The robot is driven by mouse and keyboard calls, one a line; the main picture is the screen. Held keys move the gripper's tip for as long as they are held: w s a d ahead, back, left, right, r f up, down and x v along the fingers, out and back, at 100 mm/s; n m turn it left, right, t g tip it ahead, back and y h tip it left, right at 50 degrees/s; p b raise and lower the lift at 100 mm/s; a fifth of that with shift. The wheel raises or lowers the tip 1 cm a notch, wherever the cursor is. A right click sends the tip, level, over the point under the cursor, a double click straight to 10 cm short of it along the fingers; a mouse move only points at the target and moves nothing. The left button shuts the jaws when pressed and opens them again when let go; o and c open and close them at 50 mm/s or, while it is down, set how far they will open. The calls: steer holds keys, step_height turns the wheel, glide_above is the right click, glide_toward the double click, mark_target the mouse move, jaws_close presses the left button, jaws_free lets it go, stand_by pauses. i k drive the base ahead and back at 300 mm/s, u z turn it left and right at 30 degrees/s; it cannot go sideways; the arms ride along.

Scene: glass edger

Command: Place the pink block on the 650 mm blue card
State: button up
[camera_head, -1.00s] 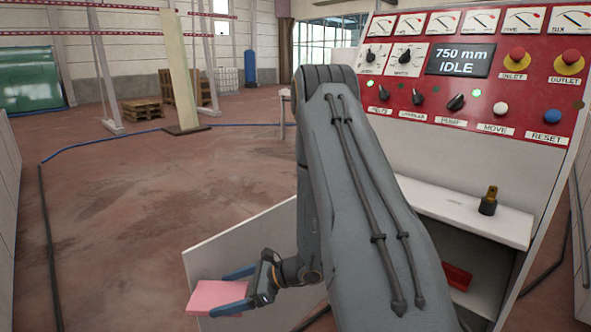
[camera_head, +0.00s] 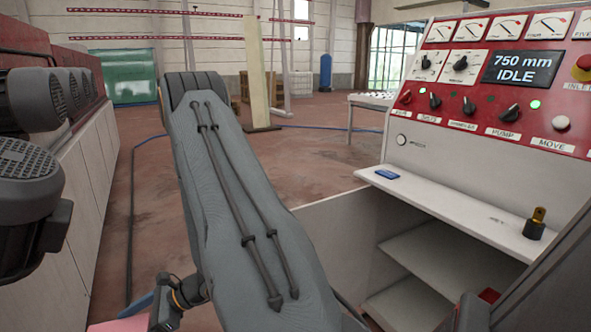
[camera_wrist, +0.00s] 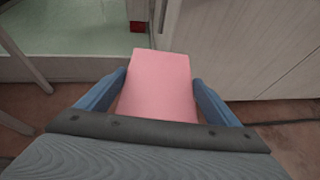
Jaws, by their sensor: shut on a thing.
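The pink block (camera_wrist: 158,88) is a flat slab between the two blue fingers of my gripper (camera_wrist: 160,77) in the wrist view. My gripper is shut on it, and the block sticks out past the fingertips. In the head view, only a sliver of the pink block (camera_head: 122,324) and part of my gripper (camera_head: 150,304) show at the bottom edge, left of my arm. A small flat blue item (camera_head: 387,174) lies on the panel's white shelf, well right of my gripper. I see no readable 650 mm label on it and cannot tell whether it is the card.
The control panel (camera_head: 520,95) reads 750 mm IDLE. Its white shelf (camera_head: 450,208) also bears a black and brass fitting (camera_head: 536,224), with open compartments below. Motors (camera_head: 30,190) and a pale cabinet (camera_head: 95,170) line the left. Open floor lies beyond my arm.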

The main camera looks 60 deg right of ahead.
mark_target(387, 172)
steer(key=k, duration=1.2)
steer(key=z, duration=1.55)
steer(key=i, duration=0.5)
